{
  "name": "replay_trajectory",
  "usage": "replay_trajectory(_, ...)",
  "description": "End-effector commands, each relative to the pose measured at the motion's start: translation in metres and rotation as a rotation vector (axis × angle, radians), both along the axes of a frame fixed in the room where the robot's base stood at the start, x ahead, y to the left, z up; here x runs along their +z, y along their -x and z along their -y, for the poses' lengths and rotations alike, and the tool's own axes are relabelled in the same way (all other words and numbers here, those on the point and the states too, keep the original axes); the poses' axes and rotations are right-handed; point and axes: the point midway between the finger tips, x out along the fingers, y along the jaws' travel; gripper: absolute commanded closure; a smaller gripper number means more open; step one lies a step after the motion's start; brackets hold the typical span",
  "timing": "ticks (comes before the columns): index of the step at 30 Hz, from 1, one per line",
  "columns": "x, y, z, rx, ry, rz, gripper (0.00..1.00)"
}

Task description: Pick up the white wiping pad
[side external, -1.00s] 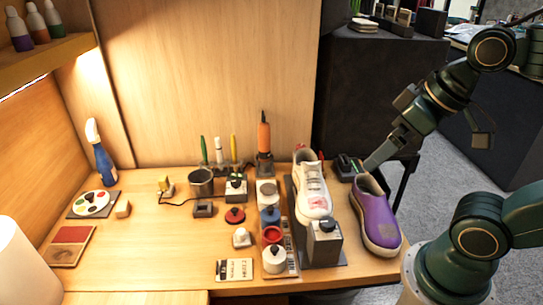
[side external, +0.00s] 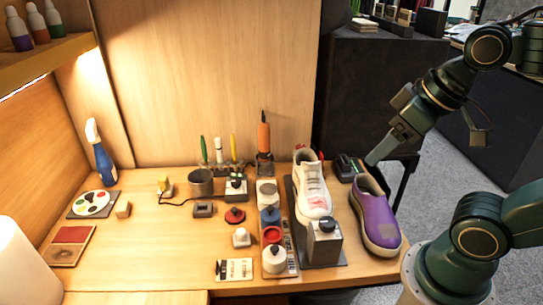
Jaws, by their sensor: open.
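My gripper (side external: 372,160) is at the right, raised above the table's back right side, near the purple shoe (side external: 378,222). It is open and seen side-on, with nothing visible between its fingers. It is well apart from the white block.
A white sneaker (side external: 312,190) stands on a dark stand with a grey block (side external: 324,243) before it, between my gripper and the white block. Round pots (side external: 271,236) line up beside it. A spray bottle (side external: 101,160) stands far left.

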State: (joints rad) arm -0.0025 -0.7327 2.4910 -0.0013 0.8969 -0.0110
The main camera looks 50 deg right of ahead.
Motion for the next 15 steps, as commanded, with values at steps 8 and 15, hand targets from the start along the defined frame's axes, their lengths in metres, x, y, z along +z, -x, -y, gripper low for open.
replay_trajectory(8,0.001,-0.03,-0.006,0.095,0.031,-0.045,0.32)
replay_trajectory(15,-0.004,-0.073,-0.017,0.23,0.069,-0.1,0.32)
